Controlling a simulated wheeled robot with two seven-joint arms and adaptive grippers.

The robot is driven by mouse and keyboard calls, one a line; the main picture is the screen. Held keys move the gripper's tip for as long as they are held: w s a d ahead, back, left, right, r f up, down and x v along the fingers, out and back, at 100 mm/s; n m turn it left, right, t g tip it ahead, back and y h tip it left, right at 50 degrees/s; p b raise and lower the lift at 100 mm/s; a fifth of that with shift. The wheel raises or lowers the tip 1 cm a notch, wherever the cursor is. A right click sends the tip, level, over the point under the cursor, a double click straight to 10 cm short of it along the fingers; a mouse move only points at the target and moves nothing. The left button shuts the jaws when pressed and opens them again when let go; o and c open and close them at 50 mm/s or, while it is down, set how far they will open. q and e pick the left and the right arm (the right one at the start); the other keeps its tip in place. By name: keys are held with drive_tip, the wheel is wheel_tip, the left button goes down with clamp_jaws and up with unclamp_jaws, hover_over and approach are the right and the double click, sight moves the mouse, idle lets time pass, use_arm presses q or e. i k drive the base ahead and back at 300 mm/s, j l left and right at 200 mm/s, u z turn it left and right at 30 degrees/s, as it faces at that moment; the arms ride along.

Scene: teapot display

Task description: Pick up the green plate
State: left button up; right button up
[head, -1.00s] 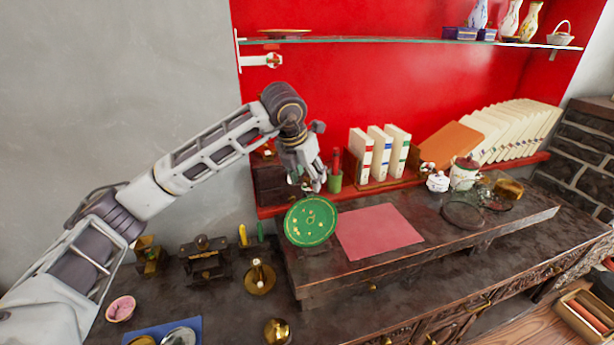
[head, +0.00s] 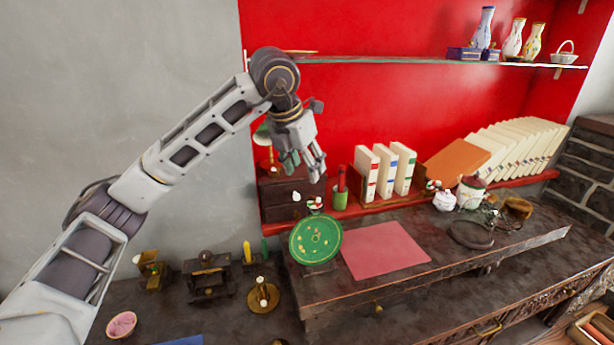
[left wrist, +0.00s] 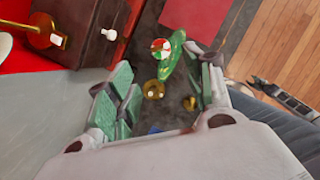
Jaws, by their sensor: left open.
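The green plate (head: 315,239) is round with yellowish markings and stands tilted up at the left end of the dark raised bench top. In the left wrist view the plate (left wrist: 173,62) shows nearly edge-on, beyond the fingers. My left gripper (head: 308,170) is above the plate and apart from it, with its fingers pointing down. In the left wrist view the gripper (left wrist: 160,95) is open, with green finger pads and nothing between them.
A small dark cabinet (head: 285,195) stands just behind the plate. A green cup (head: 340,201) and white books (head: 383,172) are to the right. A pink mat (head: 385,250) lies beside the plate. Brass items (head: 263,295) stand lower left. A glass shelf (head: 400,61) runs above.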

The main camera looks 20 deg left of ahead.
sight(316, 240)
drive_tip(key=k+l, duration=0.25)
drive_tip(key=k, duration=0.2)
drive_tip(key=k+l, duration=0.25)
drive_tip(key=k, duration=0.25)
drive_tip(key=k+l, duration=0.25)
drive_tip(key=k, duration=0.2)
